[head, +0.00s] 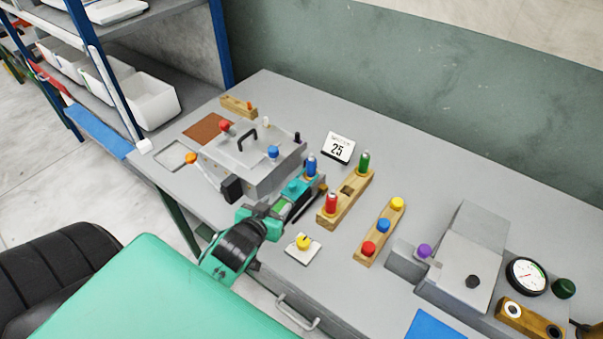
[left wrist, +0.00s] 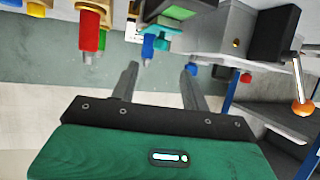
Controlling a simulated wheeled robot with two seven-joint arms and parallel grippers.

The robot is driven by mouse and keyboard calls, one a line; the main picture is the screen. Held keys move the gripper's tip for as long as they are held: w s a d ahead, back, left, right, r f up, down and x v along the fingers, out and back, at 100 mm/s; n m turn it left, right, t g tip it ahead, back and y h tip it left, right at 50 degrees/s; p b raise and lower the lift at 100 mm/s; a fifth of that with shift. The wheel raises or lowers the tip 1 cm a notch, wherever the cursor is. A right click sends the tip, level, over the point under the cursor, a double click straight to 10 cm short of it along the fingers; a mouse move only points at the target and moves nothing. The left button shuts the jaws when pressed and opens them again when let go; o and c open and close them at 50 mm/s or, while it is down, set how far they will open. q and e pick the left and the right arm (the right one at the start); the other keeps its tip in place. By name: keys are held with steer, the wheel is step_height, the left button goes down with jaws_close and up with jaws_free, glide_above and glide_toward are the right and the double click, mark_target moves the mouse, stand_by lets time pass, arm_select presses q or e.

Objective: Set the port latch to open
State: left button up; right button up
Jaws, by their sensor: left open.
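A grey metal press (head: 252,160) stands on the left of the table, with a black handle and coloured knobs on top. At its front right corner are a teal part (head: 293,187) and an upright blue cylinder (head: 311,168). The teal part (left wrist: 160,38) and blue cylinder (left wrist: 148,48) also show in the left wrist view, which looks upside down. I cannot make out the port latch for certain or its setting. My left gripper (left wrist: 158,78) is open and empty, its fingers pointing towards the blue cylinder without touching it. My right gripper is out of view.
A wooden block (head: 346,200) with red and green cylinders stands right of the left gripper. A yellow knob (head: 303,242) on a white plate is close in front. An orange-ended lever (head: 191,158) sticks out left of the press. A second grey press (head: 470,250) stands right.

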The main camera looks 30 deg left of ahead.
mark_target(290, 187)
arm_select(q)
steer(key=shift+w+a+p, duration=0.2)
steer(key=shift+w+p, duration=0.25)
steer(key=shift+w, duration=0.25)
steer(key=x, duration=0.3)
steer(key=shift+w+f+p, duration=0.1)
steer(key=shift+w+p, duration=0.15)
steer(key=shift+p, duration=0.15)
steer(key=p+x, duration=0.1)
steer(key=x, duration=0.5)
steer(key=shift+w+f+p, duration=0.2)
steer(key=shift+p, duration=0.1)
steer(key=shift+w+a+f, duration=0.15)
steer(key=shift+w+f, duration=0.15)
steer(key=shift+w, duration=0.25)
jaws_close()
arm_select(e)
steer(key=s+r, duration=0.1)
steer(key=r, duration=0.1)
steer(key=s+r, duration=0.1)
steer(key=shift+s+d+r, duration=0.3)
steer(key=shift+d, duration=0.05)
